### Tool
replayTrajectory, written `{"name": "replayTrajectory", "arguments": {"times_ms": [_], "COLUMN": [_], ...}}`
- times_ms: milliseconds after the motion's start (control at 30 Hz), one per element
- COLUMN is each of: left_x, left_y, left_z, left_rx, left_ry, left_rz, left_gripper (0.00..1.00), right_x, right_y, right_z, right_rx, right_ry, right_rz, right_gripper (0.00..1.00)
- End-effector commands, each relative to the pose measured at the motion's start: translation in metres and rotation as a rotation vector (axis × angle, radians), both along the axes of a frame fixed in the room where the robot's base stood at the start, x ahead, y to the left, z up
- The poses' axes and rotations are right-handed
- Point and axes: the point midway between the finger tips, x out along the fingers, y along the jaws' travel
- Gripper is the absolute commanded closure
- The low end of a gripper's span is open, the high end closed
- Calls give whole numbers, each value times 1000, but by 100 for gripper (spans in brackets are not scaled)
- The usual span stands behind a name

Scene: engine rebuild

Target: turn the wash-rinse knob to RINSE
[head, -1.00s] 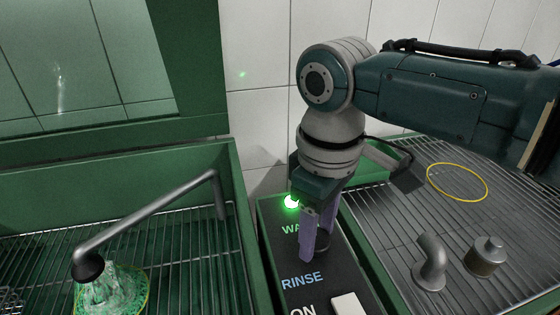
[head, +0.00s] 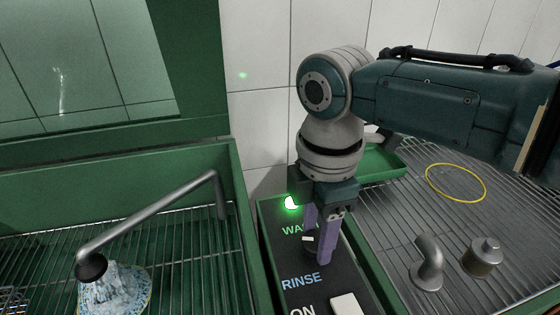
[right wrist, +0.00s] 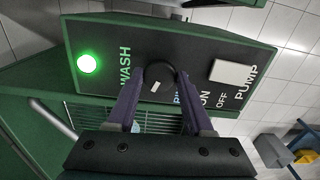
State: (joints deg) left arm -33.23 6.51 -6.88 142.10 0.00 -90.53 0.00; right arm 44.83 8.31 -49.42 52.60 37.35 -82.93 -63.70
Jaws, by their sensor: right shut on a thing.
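The wash-rinse knob (right wrist: 168,76) is a dark round knob with a white mark, on the black control panel (head: 334,275). In the head view the knob (head: 309,248) is partly hidden by a finger. My right gripper (head: 317,252) points down at the panel, shut on the knob, with its purple fingers on either side; the fingers (right wrist: 159,76) also show in the right wrist view. The white mark lies on the label side of the knob, between WASH and RINSE. RINSE is partly covered in the wrist view. My left gripper is not in view.
A green lamp (head: 291,202) glows beside WASH. A white pump switch (head: 346,304) sits near ON. A pipe elbow (head: 428,262), metal cylinder (head: 483,257) and yellow ring (head: 455,182) lie on the right rack.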

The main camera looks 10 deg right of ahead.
Motion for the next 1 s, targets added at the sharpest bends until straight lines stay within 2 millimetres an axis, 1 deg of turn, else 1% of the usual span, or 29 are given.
{"name": "replayTrajectory", "arguments": {"times_ms": [300, 600, 800, 1000], "left_x": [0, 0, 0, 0], "left_y": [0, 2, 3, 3], "left_z": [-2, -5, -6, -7], "left_rx": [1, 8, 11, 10], "left_ry": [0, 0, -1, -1], "left_rz": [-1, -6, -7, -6], "left_gripper": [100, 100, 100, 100], "right_x": [0, 0, 0, 0], "right_y": [0, 0, 0, 1], "right_z": [0, 0, 0, 0], "right_rx": [0, 0, 1, 2], "right_ry": [-1, -1, -1, -1], "right_rz": [297, 535, 638, 694], "right_gripper": [100, 100, 100, 100]}}
